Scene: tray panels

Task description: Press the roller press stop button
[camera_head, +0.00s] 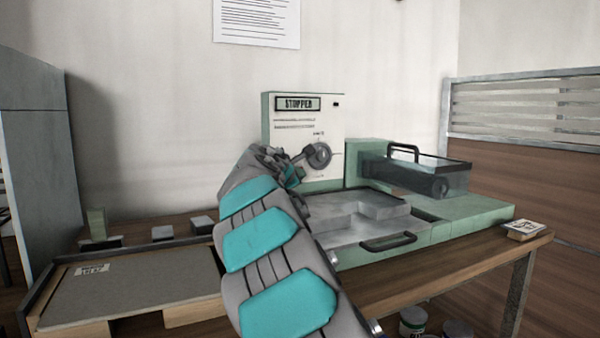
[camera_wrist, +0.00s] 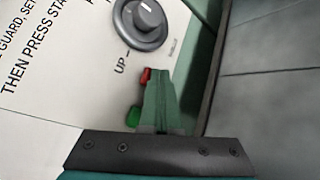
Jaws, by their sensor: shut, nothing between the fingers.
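The roller press control panel (camera_head: 290,110) stands upright at the back of the table, and its display (camera_head: 298,103) reads STOPPED. In the wrist view a small red button (camera_wrist: 145,75) sits on the white panel, below the dial (camera_wrist: 146,22). A green button (camera_wrist: 133,117) is lower down. My gripper (camera_wrist: 162,74) is shut and empty, with its green fingertips right beside the red button; I cannot tell whether they touch it. In the head view my gripper (camera_head: 293,174) is at the panel's lower part, and my arm hides the buttons.
The press bed (camera_head: 350,245) with a black handle (camera_head: 388,242) lies right of my arm. The dark roller guard (camera_head: 415,178) is behind it. A board (camera_head: 130,280) lies at left, with small blocks behind it. A small box (camera_head: 525,230) sits at the table's right corner.

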